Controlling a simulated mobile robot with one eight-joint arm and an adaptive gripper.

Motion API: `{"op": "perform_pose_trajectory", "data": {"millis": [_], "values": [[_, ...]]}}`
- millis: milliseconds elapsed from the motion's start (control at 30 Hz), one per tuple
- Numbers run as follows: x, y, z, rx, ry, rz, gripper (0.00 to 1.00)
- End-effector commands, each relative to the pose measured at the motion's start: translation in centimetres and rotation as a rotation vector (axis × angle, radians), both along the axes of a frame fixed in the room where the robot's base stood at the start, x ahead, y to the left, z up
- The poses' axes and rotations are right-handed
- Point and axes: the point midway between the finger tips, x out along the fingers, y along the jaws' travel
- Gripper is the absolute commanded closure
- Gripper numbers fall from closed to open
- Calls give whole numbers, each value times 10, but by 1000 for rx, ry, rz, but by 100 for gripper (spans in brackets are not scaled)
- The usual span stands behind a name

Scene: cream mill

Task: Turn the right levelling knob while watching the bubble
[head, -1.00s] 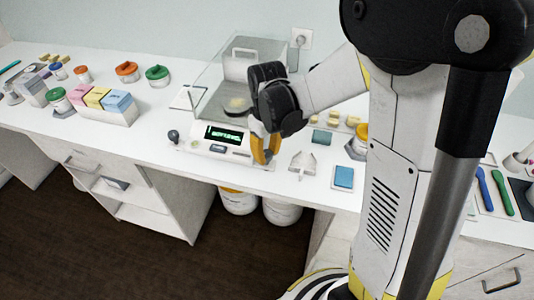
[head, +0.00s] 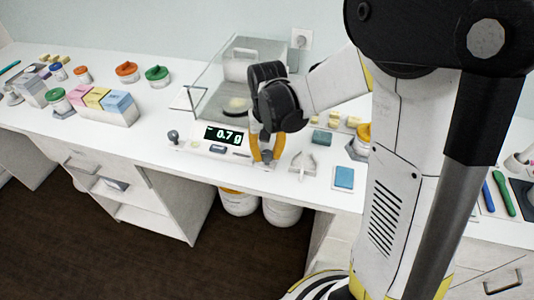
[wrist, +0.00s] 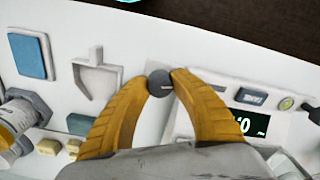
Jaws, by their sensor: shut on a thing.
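The balance (head: 236,158) stands on the white bench, with its lit display (head: 222,135) reading about 0.7 g. My gripper (head: 267,157) points down at its front right corner. In the wrist view my yellow fingers are shut on the dark grey right levelling knob (wrist: 159,82), one on each side. The round greenish bubble level (wrist: 286,103) is on the balance front beside the display; the bubble's exact place in it is too small to tell. The left levelling knob (head: 173,136) stands at the balance's front left corner.
A clear draft shield (head: 214,85) rises behind the display. A pale scoop-like holder (head: 301,163) and a blue pad (head: 344,177) lie right of my gripper. A box of coloured packs (head: 107,110) and lidded jars stand left. The bench's front edge is close.

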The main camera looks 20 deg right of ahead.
Motion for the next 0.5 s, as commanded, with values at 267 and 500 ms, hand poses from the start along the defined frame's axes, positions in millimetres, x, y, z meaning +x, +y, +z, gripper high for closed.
{"op": "perform_pose_trajectory", "data": {"millis": [267,500], "values": [[0,0,0,0,1,-14,100],[0,0,0,0,1,-13,63]]}}
